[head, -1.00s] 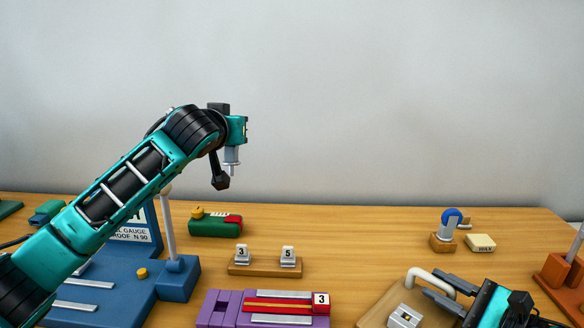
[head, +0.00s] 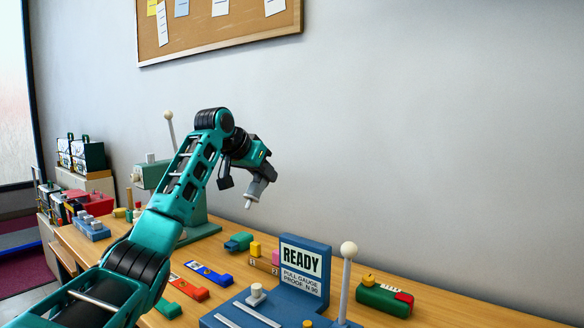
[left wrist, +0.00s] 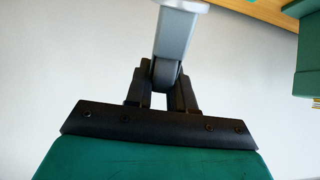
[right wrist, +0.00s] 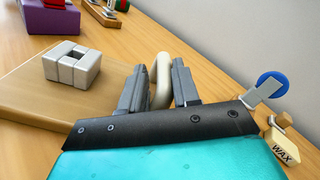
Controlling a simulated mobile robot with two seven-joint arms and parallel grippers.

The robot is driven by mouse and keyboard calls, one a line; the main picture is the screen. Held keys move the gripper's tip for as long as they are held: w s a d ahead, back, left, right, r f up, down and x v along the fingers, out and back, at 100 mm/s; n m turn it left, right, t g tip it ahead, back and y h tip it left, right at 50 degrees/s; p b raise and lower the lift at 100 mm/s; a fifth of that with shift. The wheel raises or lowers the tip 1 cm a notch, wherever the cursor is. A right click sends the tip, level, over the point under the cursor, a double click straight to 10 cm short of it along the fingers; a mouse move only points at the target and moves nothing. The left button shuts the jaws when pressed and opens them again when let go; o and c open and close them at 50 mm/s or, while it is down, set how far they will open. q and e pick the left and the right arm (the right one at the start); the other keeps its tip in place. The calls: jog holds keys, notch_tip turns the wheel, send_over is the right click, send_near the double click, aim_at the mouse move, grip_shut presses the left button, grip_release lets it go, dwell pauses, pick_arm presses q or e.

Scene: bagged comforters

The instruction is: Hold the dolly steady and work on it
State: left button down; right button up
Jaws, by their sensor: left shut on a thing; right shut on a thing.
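A wooden board (right wrist: 40,95), possibly the dolly, lies on the table in the right wrist view, with a white slotted block (right wrist: 72,64) on top and a white curved handle (right wrist: 162,78). My right gripper (right wrist: 160,88) is shut on that handle; the jaws hide its lower part. My left gripper (head: 262,180) is shut on a grey tool with a thin tip (head: 250,198), held in the air above the table, pointing down. The grey tool (left wrist: 175,35) also shows between the jaws (left wrist: 163,78) in the left wrist view. The right gripper is outside the head view.
A blue "READY" gauge (head: 302,268) with a white-knobbed lever (head: 347,280) stands at front. A blue wheel (right wrist: 272,84) and WAX block (right wrist: 281,150) lie right of the right gripper.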

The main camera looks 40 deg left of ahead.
pick_arm(q)
jog(key=shift+s+d+f+m+g+h, duration=0.15)
jog(key=shift+s+d+f+g, duration=0.6)
jog(key=shift+d+f, duration=2.55)
jog(key=shift+s+d+f+m+g+h, duration=0.1)
jog(key=shift+s+d+f, duration=1.45)
jog(key=shift+f, duration=3.25)
jog(key=shift+s+d+f+m+g+h, duration=0.25)
jog(key=shift+s+d+f, duration=0.6)
jog(key=shift+d+f, duration=2.55)
jog(key=shift+a+f, duration=0.7)
jog(key=shift+f, duration=0.05)
jog(key=shift+c, duration=1.2)
grip_release()
jog(key=w+r+v, duration=0.1)
jog(key=v, duration=0.5)
jog(key=shift+r, duration=0.15)
